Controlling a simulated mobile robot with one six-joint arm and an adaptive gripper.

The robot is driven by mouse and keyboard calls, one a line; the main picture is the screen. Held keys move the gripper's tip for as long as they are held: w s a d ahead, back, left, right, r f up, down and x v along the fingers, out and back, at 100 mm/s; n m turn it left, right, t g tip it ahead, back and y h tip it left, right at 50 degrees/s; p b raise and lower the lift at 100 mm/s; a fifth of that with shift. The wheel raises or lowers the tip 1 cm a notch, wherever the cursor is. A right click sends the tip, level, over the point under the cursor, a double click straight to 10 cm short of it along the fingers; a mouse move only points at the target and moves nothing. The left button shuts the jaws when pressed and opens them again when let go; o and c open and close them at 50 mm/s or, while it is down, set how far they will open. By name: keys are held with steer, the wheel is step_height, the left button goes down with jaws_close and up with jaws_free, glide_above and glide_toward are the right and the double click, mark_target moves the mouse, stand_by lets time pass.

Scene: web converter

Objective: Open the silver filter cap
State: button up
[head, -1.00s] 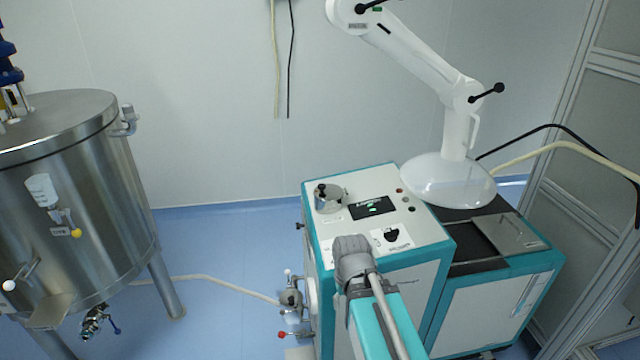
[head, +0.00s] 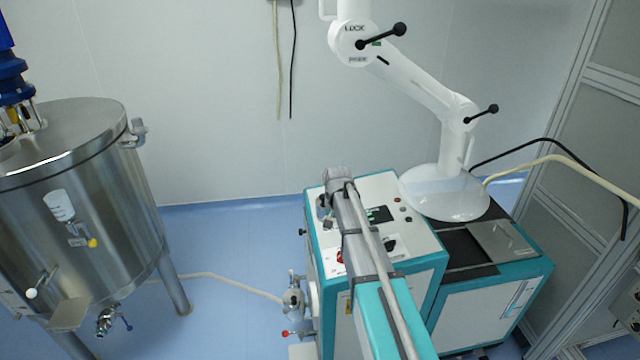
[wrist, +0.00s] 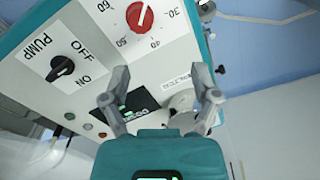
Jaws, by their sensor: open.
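The silver filter cap (wrist: 183,104) is a round metal lid on the white top panel of the teal-edged machine. In the wrist view it shows between my fingers, nearer the right one, and my gripper's body and finger hide part of it. My gripper (wrist: 159,70) is open and empty, with its two grey fingers spread over the panel. Any contact with the cap cannot be told. In the head view my arm covers most of the cap and the gripper's fingers.
The wrist view shows a black pump switch (wrist: 62,67), a red dial (wrist: 140,17) and a dark display (wrist: 138,106) on the panel. A white extraction hood (head: 445,192) hangs to the right.

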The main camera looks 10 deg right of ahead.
mark_target(323, 195)
steer(key=w+r+m+p, duration=0.2)
steer(key=w+r+p, duration=0.2)
steer(key=w, duration=0.7)
steer(key=w+r+m+p, duration=0.2)
steer(key=w+r+p, duration=0.3)
steer(key=w, duration=0.6)
steer(key=shift+w+r, duration=0.4)
steer(key=shift+r, duration=0.35)
steer(key=shift+f, duration=0.2)
step_height(323, 195, down, 13)
steer(key=b, duration=1.3)
steer(key=shift+f+b, duration=0.2)
steer(key=shift+b, duration=0.2)
